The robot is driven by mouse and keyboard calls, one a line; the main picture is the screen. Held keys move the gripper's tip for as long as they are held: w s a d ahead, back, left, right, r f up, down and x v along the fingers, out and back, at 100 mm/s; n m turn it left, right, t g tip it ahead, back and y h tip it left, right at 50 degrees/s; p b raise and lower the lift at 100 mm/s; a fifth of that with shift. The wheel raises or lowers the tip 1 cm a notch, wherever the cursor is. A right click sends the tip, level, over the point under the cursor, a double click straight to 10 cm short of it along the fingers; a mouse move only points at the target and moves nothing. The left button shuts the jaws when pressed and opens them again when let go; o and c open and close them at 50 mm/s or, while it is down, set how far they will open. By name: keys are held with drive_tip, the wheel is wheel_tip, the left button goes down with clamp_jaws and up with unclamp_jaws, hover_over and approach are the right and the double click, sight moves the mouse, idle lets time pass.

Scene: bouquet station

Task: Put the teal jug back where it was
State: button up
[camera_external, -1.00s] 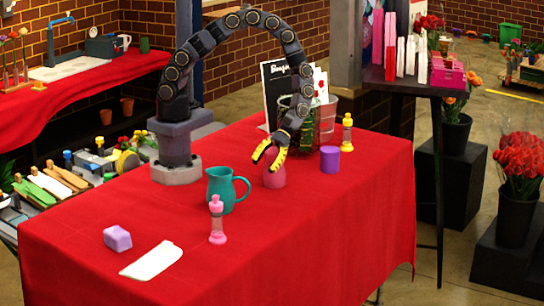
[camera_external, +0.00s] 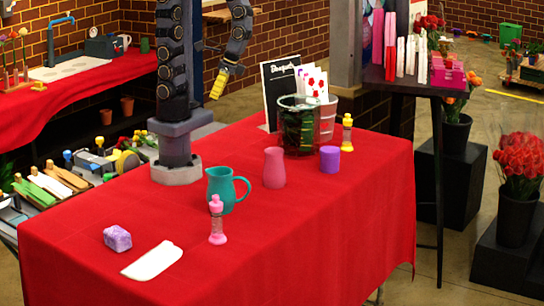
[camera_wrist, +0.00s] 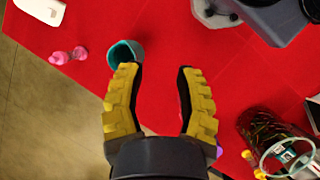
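The teal jug (camera_external: 226,189) stands upright on the red table, its handle toward the right in the external view. In the wrist view the jug (camera_wrist: 125,52) is partly hidden behind the tip of the left finger. My gripper (camera_external: 219,84) is raised high above the table's far side, well apart from the jug. In the wrist view my gripper (camera_wrist: 158,70) has its yellow fingers spread, with only red cloth between them; it is open and empty.
A pink vase (camera_external: 274,168), a pink bottle (camera_external: 217,220), a purple cup (camera_external: 330,160) and a yellow bottle (camera_external: 347,133) stand on the table. A purple block (camera_external: 117,238) and white slab (camera_external: 152,261) lie at the front left. A glass container (camera_external: 299,128) stands behind. The right front is clear.

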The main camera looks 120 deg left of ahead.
drive_tip(key=s+a+r+m+t+y, duration=0.1)
drive_tip(key=s+a+r+m+y, duration=0.1)
drive_tip(key=s+m, duration=0.4)
drive_tip(key=shift+s+a+r+t+y, duration=0.35)
drive_tip(key=shift+s+y, duration=0.25)
drive_tip(key=shift+s, duration=0.25)
